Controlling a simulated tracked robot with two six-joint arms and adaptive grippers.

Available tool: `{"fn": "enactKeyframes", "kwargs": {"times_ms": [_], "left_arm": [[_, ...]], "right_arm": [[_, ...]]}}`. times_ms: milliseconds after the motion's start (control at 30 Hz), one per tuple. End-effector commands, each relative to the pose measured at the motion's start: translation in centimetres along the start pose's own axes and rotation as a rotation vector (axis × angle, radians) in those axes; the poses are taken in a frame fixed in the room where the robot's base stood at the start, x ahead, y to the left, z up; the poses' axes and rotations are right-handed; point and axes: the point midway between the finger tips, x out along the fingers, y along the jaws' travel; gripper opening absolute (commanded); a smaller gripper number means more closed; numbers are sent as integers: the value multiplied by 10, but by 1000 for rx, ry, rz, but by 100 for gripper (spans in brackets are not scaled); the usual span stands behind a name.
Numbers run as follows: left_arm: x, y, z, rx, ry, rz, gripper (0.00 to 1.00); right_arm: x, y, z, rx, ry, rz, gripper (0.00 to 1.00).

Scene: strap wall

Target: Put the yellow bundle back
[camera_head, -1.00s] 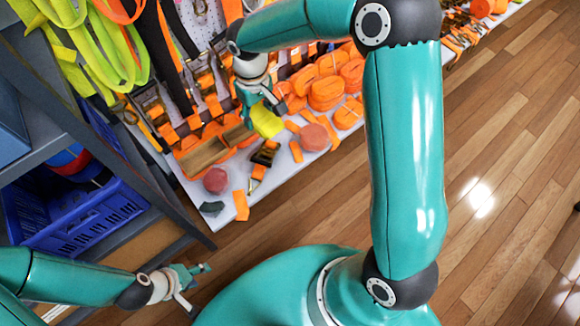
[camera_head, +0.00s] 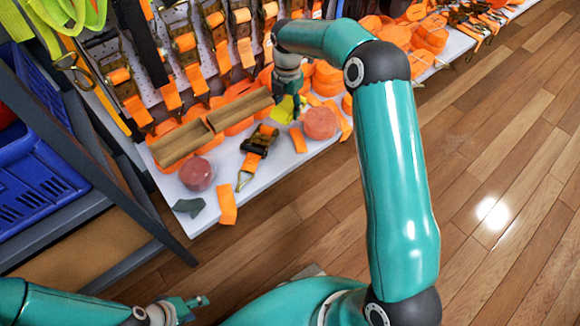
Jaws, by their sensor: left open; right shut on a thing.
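The yellow bundle (camera_head: 284,110) is on or just above the white shelf (camera_head: 281,160), among orange strap bundles. My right gripper (camera_head: 290,97) reaches down from above and is shut on it. The gripper hides part of the bundle, and I cannot tell whether the bundle touches the shelf. My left gripper (camera_head: 197,302) is open and empty, low in the picture, in front of the shelf and well away from the bundle.
A cardboard tray (camera_head: 183,141), a ratchet strap (camera_head: 259,143), a dark red roll (camera_head: 197,174) and a salmon disc (camera_head: 320,123) lie on the shelf. Orange rolls (camera_head: 415,38) crowd behind. A blue crate (camera_head: 35,180) stands left. Wooden floor on the right is clear.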

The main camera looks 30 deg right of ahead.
Motion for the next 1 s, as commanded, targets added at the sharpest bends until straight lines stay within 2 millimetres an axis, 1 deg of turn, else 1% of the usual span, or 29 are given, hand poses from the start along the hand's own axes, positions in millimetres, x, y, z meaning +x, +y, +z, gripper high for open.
{"fn": "enactKeyframes", "kwargs": {"times_ms": [33, 167, 267, 367, 600, 700, 800, 1000], "left_arm": [[12, -4, 0, 0, 0, 0, 46], [19, -7, 0, 0, 1, 0, 46], [24, -9, 0, 0, 1, 0, 46], [31, -11, 0, 0, 1, 0, 46], [52, -19, 0, 0, 1, 0, 46], [58, -21, -1, 0, 1, 0, 46], [62, -22, 0, 0, 0, 0, 46], [64, -23, -1, 0, 0, 0, 46]], "right_arm": [[14, 0, 4, -37, 0, 0, 10], [24, -1, 9, -105, 1, -1, 10], [36, -2, 10, -123, 1, -1, 10], [57, -2, 10, -124, 3, -3, 10], [122, -2, 9, -122, 3, -3, 10], [142, -2, 10, -121, 2, -2, 10], [156, -1, 10, -121, 1, -1, 10], [166, -1, 10, -121, 1, 0, 10]]}}
